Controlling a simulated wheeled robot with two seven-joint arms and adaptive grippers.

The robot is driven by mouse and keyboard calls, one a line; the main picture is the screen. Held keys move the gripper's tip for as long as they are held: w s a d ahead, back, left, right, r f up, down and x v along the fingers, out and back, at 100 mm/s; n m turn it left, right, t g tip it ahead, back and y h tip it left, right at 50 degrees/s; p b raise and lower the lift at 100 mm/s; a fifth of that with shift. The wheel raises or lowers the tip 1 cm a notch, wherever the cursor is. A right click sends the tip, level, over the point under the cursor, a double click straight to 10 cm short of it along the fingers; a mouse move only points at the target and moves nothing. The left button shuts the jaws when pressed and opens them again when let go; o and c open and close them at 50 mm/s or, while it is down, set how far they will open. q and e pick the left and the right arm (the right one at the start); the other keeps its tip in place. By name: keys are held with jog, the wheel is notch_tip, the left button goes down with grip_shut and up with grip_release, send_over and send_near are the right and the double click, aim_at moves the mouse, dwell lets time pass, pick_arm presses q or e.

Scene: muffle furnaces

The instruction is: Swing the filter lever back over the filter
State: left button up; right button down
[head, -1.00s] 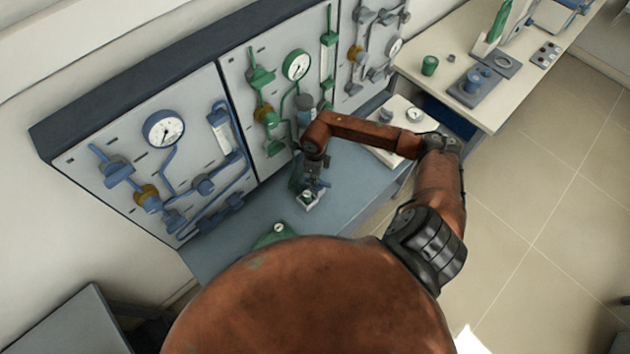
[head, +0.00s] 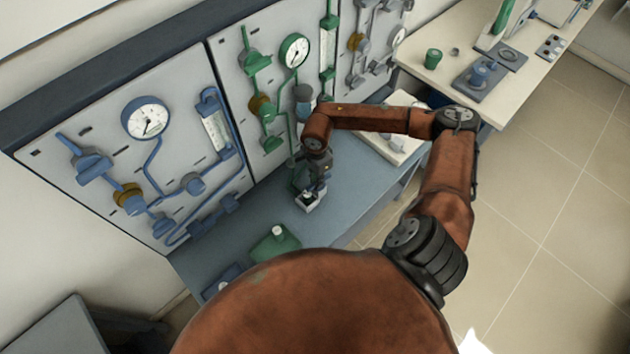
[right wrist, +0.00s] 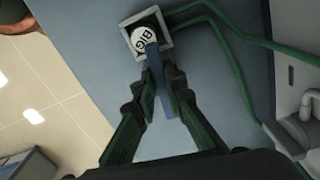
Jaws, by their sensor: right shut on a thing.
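The filter (right wrist: 145,38) is a white round face with dark lettering, set in a square grey housing (right wrist: 126,29). The housing also shows in the head view (head: 307,203), low on the blue-grey bench. The blue-grey filter lever (right wrist: 158,62) reaches from the lower right edge of the white face down between my right fingers and covers part of the lettering. My right gripper (right wrist: 163,77) is shut on the lever beside the filter. In the head view the right gripper (head: 313,184) stands over the housing and hides part of it. My left gripper is not in view.
Green pipes (right wrist: 225,25) run from the housing toward the wall panel. The panel carries a green gauge (head: 294,50) and a blue gauge (head: 145,118). A green block (head: 275,243) stands on the bench in front. A pale bench (head: 440,75) with several objects lies right.

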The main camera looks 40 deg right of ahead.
jog(key=shift+n+b, duration=0.45)
jog(key=shift+n, duration=0.35)
jog(key=c, duration=2)
grip_release()
jog(key=shift+r, duration=0.1)
notch_tip(320, 180, up, 12)
jog(key=shift+f, duration=0.1)
jog(key=shift+s, duration=0.1)
